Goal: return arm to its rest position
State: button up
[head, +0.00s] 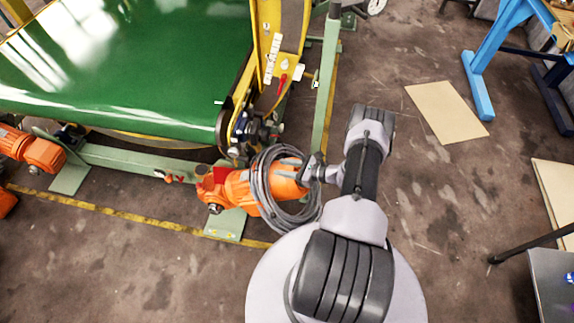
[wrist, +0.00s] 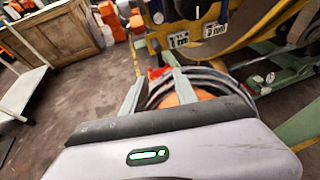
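My arm (head: 364,165) reaches up from my body and bends left at the wrist. My gripper (head: 312,170) is beside the right end of an orange motor (head: 240,190), with a coil of grey cable (head: 285,212) around that motor. In the wrist view the two fingers of my gripper (wrist: 157,82) stand apart, with nothing clearly held between them. The coil (wrist: 200,82) and part of the orange motor (wrist: 185,97) show just beyond the fingers. I cannot tell whether the fingers touch the cable.
A machine with a green belt (head: 130,60) and yellow frame fills the upper left. A green post (head: 326,95) stands close to my wrist. Bare floor (head: 450,200) lies to the right, with a flat board (head: 447,112), a blue stand (head: 478,85) and a grey box (head: 553,285).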

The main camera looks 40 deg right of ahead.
jog(key=shift+v, duration=0.75)
jog(key=shift+w, duration=0.1)
jog(key=w+a+r+n+g+y, duration=0.1)
jog(key=w+a+r+n+g, duration=0.15)
jog(key=r, duration=0.55)
jog(key=w+a+r+n+g+y, duration=0.15)
jog(key=a+r+n, duration=0.25)
jog(key=r, duration=0.4)
jog(key=w+a+r+n+g+y, duration=0.1)
jog(key=w+a+r+n+g, duration=0.2)
jog(key=r, duration=0.4)
jog(key=s+a+r+n+g+h+b, duration=0.15)
jog(key=s+a+r+n, duration=0.25)
jog(key=a+r+n, duration=0.55)
jog(key=s+a+r+n+t+h, duration=0.1)
jog(key=s+a+r+n+h, duration=0.2)
jog(key=s, duration=0.7)
jog(key=s+a+r+n+t+h, duration=0.1)
jog(key=s+a+r+n+h, duration=0.2)
jog(key=s+a+r, duration=0.4)
notch_tip(320, 180, up, 5)
jog(key=s+n, duration=0.1)
jog(key=s, duration=0.1)
jog(key=shift+s+b, duration=0.4)
